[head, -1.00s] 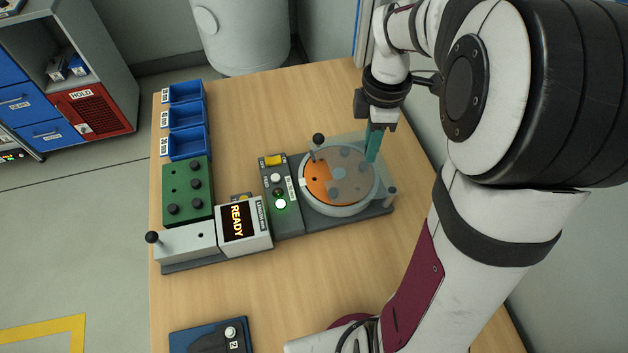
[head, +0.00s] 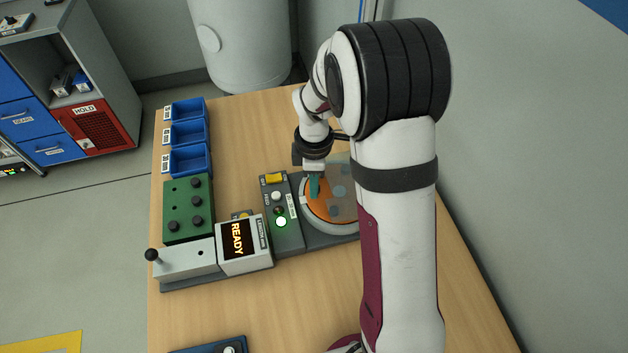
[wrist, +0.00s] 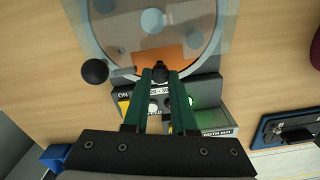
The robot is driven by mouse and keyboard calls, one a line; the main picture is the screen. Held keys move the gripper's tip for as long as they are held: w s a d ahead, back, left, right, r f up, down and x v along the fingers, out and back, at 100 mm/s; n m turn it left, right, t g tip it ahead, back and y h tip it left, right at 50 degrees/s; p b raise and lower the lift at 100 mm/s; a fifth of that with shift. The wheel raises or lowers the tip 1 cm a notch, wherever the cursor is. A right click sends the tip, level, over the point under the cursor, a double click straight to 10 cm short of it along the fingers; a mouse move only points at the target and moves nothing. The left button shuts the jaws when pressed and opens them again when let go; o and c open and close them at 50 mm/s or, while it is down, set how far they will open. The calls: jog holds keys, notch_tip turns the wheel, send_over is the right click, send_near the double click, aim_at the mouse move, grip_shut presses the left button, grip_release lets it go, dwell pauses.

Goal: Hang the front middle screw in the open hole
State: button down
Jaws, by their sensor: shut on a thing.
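My gripper (head: 314,190) hangs over the orange sector (head: 318,205) of the round disc station. In the wrist view its green fingers (wrist: 160,78) are closed together on a dark screw (wrist: 159,69), at the near edge of the orange sector. The screw's shank and any hole beneath it are hidden. In the head view my arm covers the right part of the disc, and the screw cannot be made out. A green block (head: 173,226) at the left holds several black screws, with bare holes in its left row.
A black ball knob on a lever (wrist: 95,71) stands close left of my fingers in the wrist view. A switch box (head: 280,240) and a READY display (head: 237,240) stand left of the disc. Blue bins (head: 190,158) line the back left.

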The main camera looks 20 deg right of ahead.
jog(key=shift+f, duration=0.2)
jog(key=shift+f, duration=0.4)
jog(key=c, duration=1)
grip_release()
notch_tip(320, 180, up, 13)
jog(key=s+a+r+m+y, duration=0.1)
jog(key=s+a+m, duration=0.1)
jog(key=s+m, duration=0.8)
jog(key=s+a+m, duration=0.2)
jog(key=s+m, duration=0.8)
jog(key=s, duration=0.5)
jog(key=shift+s+a+r+m+y, duration=0.2)
jog(key=shift+r+m+y, duration=0.1)
jog(key=shift+r+y, duration=0.1)
